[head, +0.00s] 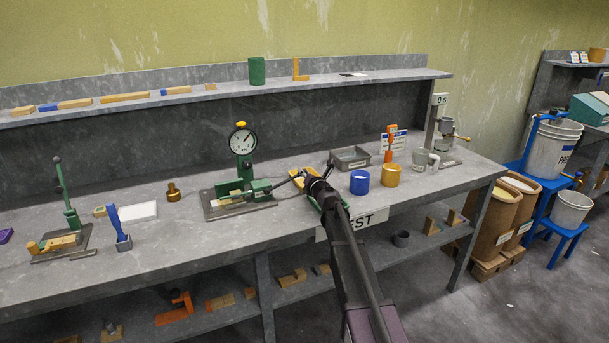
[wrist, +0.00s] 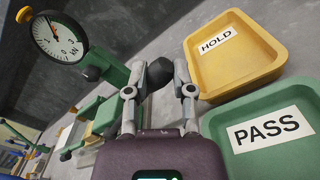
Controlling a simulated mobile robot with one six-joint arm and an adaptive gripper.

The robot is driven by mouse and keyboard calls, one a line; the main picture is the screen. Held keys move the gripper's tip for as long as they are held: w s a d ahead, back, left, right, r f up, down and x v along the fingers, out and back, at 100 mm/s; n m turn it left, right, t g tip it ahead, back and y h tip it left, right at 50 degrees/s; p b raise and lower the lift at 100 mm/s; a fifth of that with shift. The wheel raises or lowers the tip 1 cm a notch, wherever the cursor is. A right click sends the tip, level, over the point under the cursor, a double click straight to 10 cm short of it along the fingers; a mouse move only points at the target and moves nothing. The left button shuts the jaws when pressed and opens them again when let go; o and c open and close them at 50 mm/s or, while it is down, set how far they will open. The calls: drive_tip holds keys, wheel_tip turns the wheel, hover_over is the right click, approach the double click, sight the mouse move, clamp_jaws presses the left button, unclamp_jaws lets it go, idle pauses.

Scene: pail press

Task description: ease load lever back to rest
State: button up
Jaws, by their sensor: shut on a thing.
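The green test press (head: 243,170) stands on the workbench, with a round white dial gauge (head: 242,141) on top; the gauge also shows in the wrist view (wrist: 57,38). The load lever (head: 284,182) reaches out to the right from the press, tilted a little upward. Its dark round knob (wrist: 159,73) sits between my fingertips in the wrist view. My gripper (wrist: 160,78) is shut on the knob; in the head view my gripper (head: 313,182) partly hides the lever's end.
A yellow HOLD tray (wrist: 235,75) and a green PASS tray (wrist: 250,160) lie close to the right of my gripper. A brass weight (head: 173,193) stands left of the press.

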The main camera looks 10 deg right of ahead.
drive_tip(key=shift+s+a+r+p, duration=0.1)
drive_tip(key=shift+a+r+p, duration=0.2)
drive_tip(key=shift+r+p, duration=0.3)
drive_tip(key=shift+s+a+r+p, duration=0.1)
drive_tip(key=shift+a+r+p, duration=0.15)
drive_tip(key=shift+r+p, duration=0.3)
drive_tip(key=shift+s+a+r+p, duration=0.1)
drive_tip(key=shift+a+r+p, duration=0.2)
drive_tip(key=shift+r+p, duration=0.25)
drive_tip(key=shift+a+r, duration=0.1)
drive_tip(key=shift+r, duration=0.15)
drive_tip(key=shift+s+a+r+p, duration=0.2)
drive_tip(key=shift+a+r+p, duration=0.5)
drive_tip(key=shift+r+p, duration=0.1)
drive_tip(key=shift+s+a+r+p, duration=0.15)
drive_tip(key=shift+a+r+p, duration=0.55)
drive_tip(key=shift+r+p, duration=0.05)
drive_tip(key=shift+s+a+r+p, duration=0.15)
drive_tip(key=shift+a+r+p, duration=0.25)
drive_tip(key=shift+a, duration=0.2)
drive_tip(key=shift+s+a+r+p, duration=0.2)
drive_tip(key=shift+a+r+p, duration=0.15)
drive_tip(key=shift+a, duration=0.25)
drive_tip(key=shift+s+a+r+p, duration=0.15)
drive_tip(key=shift+a+r+p, duration=0.25)
drive_tip(key=shift+a, duration=0.2)
